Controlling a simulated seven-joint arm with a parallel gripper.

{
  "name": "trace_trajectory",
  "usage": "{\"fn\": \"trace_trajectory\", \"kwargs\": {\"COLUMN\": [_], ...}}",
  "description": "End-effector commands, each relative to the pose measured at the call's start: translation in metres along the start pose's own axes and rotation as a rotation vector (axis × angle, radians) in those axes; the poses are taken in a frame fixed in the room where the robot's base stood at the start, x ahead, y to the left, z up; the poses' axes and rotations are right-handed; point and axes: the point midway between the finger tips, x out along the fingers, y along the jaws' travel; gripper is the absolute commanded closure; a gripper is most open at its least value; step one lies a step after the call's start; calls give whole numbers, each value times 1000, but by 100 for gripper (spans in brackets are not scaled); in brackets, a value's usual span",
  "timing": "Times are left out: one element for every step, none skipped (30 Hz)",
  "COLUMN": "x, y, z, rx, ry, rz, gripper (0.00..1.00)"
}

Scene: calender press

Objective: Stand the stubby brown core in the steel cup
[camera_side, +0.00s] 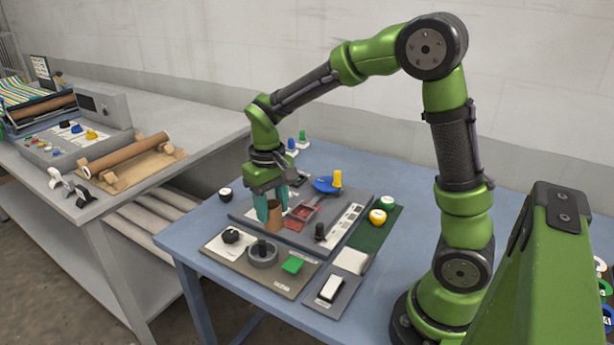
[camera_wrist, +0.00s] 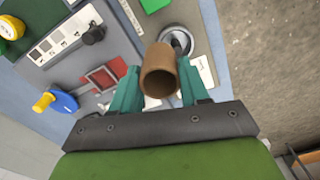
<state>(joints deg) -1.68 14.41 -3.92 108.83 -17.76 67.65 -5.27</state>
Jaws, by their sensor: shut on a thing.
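The stubby brown core (camera_side: 274,217) is a short hollow tube. My gripper (camera_side: 269,206) has its teal fingers shut on it, one on each side. In the wrist view the core (camera_wrist: 158,78) sits between the fingers (camera_wrist: 160,70), with its open end showing. The core is roughly upright in the side view, just behind the steel cup. The steel cup (camera_side: 263,254) is a round grey ring on the front panel, with a dark upright part in or behind it. The cup (camera_wrist: 177,36) is partly hidden by the core in the wrist view.
A black knob (camera_side: 231,236) is left of the cup and a green block (camera_side: 293,264) right of it. A white rocker switch (camera_side: 331,289) lies further right. Behind stand a black knob (camera_side: 320,231), a red-framed window (camera_side: 300,214) and a blue disc with yellow handle (camera_side: 337,180).

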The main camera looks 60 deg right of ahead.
Motion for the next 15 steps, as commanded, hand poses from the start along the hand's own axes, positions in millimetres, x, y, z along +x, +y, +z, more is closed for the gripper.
{"fn": "trace_trajectory", "kwargs": {"x": [-2, -3, -5, -6, -8, -9, -9, -7, -4, -1, 2, 6, 9, 12, 15], "y": [-13, -18, -23, -25, -26, -26, -26, -26, -26, -26, -26, -26, -26, -25, -25], "z": [-4, -6, -8, -10, -12, -14, -14, -14, -13, -13, -13, -13, -13, -13, -13], "rx": [-17, -21, -21, -16, -9, 2, 8, 14, 18, 19, 19, 20, 19, 19, 19], "ry": [4, 6, 8, 10, 13, 16, 16, 13, 10, 10, 10, 9, 9, 9, 9], "rz": [-1, -2, -4, -5, -7, -9, -10, -10, -10, -10, -10, -10, -10, -9, -9], "gripper": [83, 83, 83, 83, 83, 83, 83, 83, 83, 83, 83, 83, 83, 83, 83]}}
